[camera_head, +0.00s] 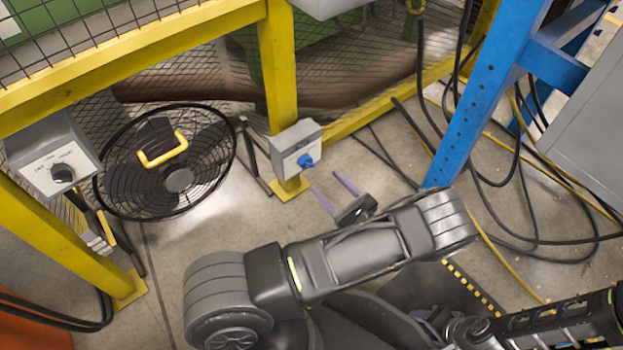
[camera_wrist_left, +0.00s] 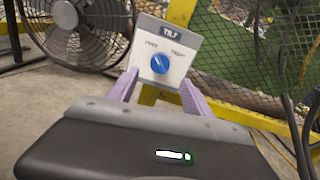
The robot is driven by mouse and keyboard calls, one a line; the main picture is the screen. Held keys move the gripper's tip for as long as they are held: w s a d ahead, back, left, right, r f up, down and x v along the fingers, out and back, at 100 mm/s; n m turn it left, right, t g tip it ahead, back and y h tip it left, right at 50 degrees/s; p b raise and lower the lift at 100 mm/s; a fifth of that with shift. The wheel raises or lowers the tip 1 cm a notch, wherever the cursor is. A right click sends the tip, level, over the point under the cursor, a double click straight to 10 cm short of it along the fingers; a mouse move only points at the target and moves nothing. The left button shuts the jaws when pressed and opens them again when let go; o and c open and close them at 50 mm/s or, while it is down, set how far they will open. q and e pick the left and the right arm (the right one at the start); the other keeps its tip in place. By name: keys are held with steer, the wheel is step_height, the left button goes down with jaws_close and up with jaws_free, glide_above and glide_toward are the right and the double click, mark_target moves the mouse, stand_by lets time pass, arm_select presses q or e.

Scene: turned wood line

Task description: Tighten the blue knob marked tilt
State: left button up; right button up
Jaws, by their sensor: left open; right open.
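The blue knob (camera_head: 305,161) sits on the front of a grey box (camera_head: 290,140) on the yellow post. In the left wrist view, the blue knob (camera_wrist_left: 160,63) is on a pale panel under a dark label reading TILT (camera_wrist_left: 169,32). Small words stand at its upper left and upper right; its white mark seems to point up and left. My left gripper (camera_head: 334,192) is open and empty, its two purple fingers pointing toward the box. In the wrist view, the left gripper (camera_wrist_left: 158,92) has a finger on either side below the knob, apparently apart from it.
A second grey box with a black knob (camera_head: 62,173) is on the left yellow post. A black fan (camera_head: 165,160) stands between the posts. A blue upright (camera_head: 470,110) and loose cables (camera_head: 525,190) are at the right. Yellow-framed mesh lies behind.

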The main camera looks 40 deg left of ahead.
mark_target(310, 167)
arm_select(q)
steer(key=shift+r, duration=0.1)
steer(key=b+x, duration=0.2)
steer(key=x, duration=0.5)
steer(key=shift+w+a, duration=0.15)
steer(key=shift+a, duration=0.3)
steer(key=shift+c, duration=0.2)
jaws_close()
stand_by(0.3)
